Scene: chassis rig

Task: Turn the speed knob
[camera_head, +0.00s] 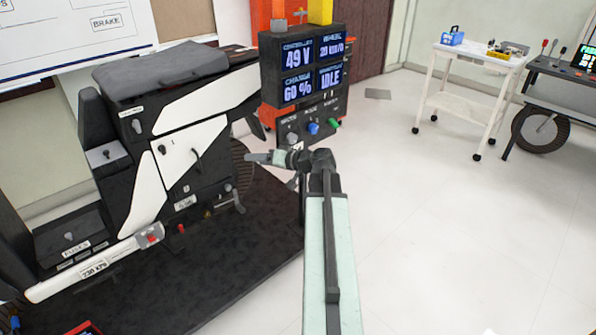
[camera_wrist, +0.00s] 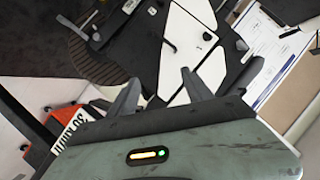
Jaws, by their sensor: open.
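My gripper (camera_head: 252,158) is in front of and below this panel, pointing left toward the black and white chassis rig (camera_head: 190,157), apart from the knobs. In the wrist view my gripper (camera_wrist: 160,88) is open and empty, with the rig's white panels (camera_wrist: 187,40) beyond its fingers.
The display reads 49 V, 60 % and IDLE. The rig stands on a dark platform (camera_head: 225,275) with levers along its near side. A white trolley (camera_head: 470,85) and a dark bench (camera_head: 563,88) stand at the right. The pale floor (camera_head: 440,230) between is clear.

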